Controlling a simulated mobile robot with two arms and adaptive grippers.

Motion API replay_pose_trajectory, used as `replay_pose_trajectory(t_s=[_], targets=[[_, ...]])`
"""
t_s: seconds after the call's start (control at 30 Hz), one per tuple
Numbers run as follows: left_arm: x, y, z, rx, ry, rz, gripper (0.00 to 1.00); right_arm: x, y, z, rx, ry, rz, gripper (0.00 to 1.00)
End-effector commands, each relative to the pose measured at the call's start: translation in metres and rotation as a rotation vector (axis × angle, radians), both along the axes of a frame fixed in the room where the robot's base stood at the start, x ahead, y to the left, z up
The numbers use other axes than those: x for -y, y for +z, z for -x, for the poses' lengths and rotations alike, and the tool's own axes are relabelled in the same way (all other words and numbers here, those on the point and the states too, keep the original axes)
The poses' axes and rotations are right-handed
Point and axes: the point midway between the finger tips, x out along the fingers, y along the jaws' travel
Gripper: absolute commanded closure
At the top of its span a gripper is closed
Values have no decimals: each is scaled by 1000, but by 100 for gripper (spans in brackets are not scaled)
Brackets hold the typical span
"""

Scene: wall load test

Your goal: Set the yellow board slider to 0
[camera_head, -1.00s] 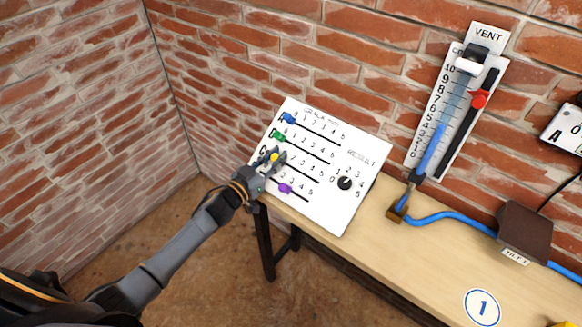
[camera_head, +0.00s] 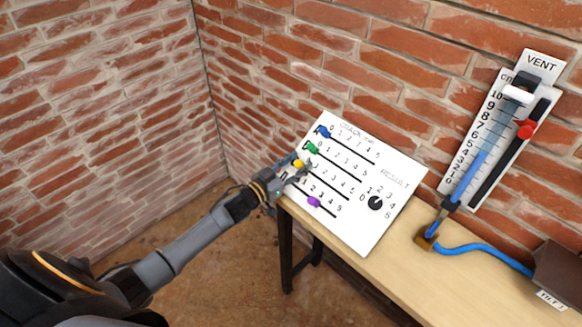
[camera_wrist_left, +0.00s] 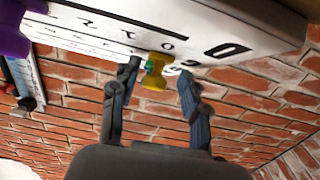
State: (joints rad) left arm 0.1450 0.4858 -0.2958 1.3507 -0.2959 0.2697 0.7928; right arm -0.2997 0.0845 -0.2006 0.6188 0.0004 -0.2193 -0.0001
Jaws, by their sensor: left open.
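The white board (camera_head: 385,180) stands tilted on the table, with several slider rows and a dial. The yellow slider (camera_head: 298,164) is at the left end of its row; the 0 mark there is hidden by my gripper. My left gripper (camera_head: 299,174) is at the board's left edge. In the left wrist view the yellow slider (camera_wrist_left: 155,80) lies between the two open fingers (camera_wrist_left: 158,88), with a gap on the right side. Whether the left finger touches it I cannot tell. My right gripper is not in view.
The blue slider (camera_head: 323,131) and green slider (camera_head: 312,148) are above, and the purple slider (camera_head: 314,202) is below. The wooden table (camera_head: 395,270) has a vent gauge (camera_head: 490,130) behind it on the brick wall. A blue hose (camera_head: 480,248) runs across the tabletop.

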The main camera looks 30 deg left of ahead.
Motion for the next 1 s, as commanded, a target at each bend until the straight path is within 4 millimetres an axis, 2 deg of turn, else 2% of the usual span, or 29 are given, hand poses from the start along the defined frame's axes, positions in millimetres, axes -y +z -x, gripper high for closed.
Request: replay_pose_trajectory(t_s=[0.17, 0.4, 0.6, 0.77, 1.0], targets=[[-8, -2, 21, -3, 0, -3, 54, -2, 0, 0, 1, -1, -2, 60], [-26, -2, 70, -5, 1, -2, 54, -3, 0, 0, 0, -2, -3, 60], [-38, -2, 100, -4, 2, -1, 54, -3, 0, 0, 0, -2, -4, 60], [-42, -1, 111, -2, 2, 0, 54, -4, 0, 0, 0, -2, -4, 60], [-43, 0, 112, -1, 2, 0, 54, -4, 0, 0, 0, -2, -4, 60]])
